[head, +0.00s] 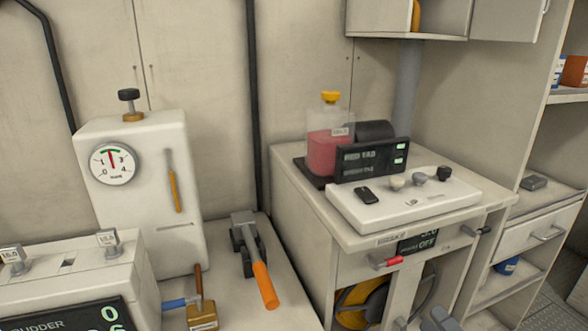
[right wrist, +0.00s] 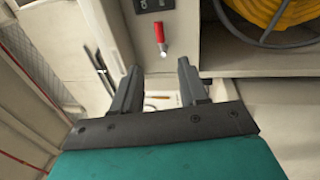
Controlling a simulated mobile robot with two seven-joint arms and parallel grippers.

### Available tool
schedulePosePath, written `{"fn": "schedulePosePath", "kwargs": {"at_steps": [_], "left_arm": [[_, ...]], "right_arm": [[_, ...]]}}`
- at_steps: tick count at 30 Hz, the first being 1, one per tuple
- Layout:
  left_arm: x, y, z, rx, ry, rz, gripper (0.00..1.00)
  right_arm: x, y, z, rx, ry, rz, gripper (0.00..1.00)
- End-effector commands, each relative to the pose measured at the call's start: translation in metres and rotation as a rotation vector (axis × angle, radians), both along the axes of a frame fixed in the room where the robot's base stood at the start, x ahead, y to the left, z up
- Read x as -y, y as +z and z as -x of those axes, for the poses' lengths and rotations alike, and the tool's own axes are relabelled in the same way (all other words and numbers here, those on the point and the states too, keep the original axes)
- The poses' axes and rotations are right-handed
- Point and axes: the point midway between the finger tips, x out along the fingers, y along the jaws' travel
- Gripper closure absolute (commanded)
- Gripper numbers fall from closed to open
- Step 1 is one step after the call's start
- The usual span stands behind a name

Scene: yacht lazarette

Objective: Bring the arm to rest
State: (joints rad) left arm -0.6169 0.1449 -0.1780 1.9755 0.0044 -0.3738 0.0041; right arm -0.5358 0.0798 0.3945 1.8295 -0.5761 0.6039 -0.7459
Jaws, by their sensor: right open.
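My right gripper (head: 424,318) shows at the bottom edge of the head view, in front of the cabinet's lower opening. Only its grey fingers show there. In the right wrist view the right gripper (right wrist: 158,86) is open, its two dark fingers well apart with nothing between them. A red-handled lever (right wrist: 160,36) lies beyond the fingertips, apart from them. The same red lever (head: 386,263) sticks out of the cabinet front in the head view, above the gripper. My left gripper is in neither view.
A cabinet (head: 330,236) carries a red-liquid container (head: 331,150) and a white control panel (head: 402,203). A yellow hose reel (head: 360,304) sits in its lower opening. On the left bench are an orange-handled tool (head: 264,286) and a white gauge box (head: 150,215). Shelves stand at right.

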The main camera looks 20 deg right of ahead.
Motion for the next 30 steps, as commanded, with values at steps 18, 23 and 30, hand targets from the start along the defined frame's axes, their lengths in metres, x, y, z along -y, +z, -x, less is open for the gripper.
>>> {"fn": "schedulePosePath", "kwargs": {"at_steps": [18,23,30], "left_arm": [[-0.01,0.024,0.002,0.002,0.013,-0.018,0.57],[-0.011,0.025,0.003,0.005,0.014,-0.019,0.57],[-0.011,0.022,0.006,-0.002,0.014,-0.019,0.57]], "right_arm": [[-0.146,-0.1,0.028,-0.72,-0.181,-1.322,0.57],[-0.171,-0.113,0.044,-0.833,-0.232,-1.45,0.57],[-0.172,-0.114,0.045,-0.841,-0.237,-1.46,0.57]]}}
